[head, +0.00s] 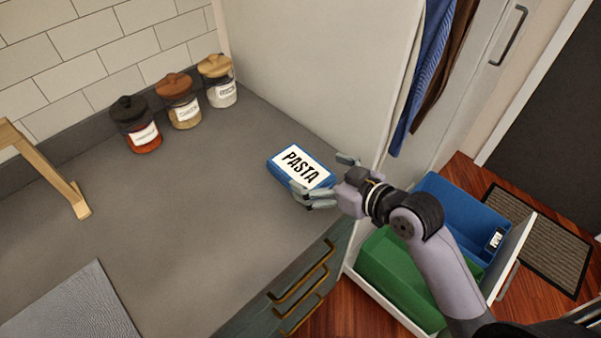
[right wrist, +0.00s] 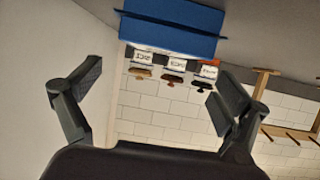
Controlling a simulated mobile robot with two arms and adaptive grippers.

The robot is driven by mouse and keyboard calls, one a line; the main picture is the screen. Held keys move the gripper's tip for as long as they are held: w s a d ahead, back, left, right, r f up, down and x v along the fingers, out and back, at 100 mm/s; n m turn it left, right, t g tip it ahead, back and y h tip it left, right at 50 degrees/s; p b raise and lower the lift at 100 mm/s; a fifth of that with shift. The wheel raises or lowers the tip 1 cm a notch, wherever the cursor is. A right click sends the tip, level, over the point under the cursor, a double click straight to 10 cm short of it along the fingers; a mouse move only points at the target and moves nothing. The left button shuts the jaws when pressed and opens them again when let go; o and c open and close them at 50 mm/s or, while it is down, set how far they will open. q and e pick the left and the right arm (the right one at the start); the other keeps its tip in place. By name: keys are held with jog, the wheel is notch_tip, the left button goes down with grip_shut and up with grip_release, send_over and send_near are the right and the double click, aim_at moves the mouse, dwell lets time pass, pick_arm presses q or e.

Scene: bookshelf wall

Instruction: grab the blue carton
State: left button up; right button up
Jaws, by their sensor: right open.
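The blue carton (head: 300,165) has a white top label reading PASTA. It lies flat on the grey counter near the tall pale side panel. My right gripper (head: 328,178) is open at the carton's right end, with one finger on the near side and the other by the far corner. In the right wrist view the carton (right wrist: 175,25) shows ahead of the spread fingers of my right gripper (right wrist: 160,95), with nothing between them. I cannot tell whether a finger touches it. My left gripper is not in view.
Several lidded jars (head: 180,100) stand along the tiled wall. A wooden stand (head: 50,170) and a grey mat (head: 75,305) are at the left. The side panel (head: 320,65) rises just beyond the carton. Below right is a pull-out with green (head: 395,275) and blue bins (head: 460,215).

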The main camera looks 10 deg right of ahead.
aim_at(294, 161)
jog(key=x, duration=0.3)
jog(key=shift+w+a, duration=0.1)
jog(key=shift+w+a+p, duration=0.25)
jog(key=shift+w+p, duration=0.1)
jog(key=shift+w, duration=0.1)
jog(key=x, duration=0.4)
jog(key=shift+w+f+p, duration=0.1)
jog(key=shift+w+p, duration=0.1)
jog(key=shift+p, duration=0.2)
jog(key=c, duration=1.2)
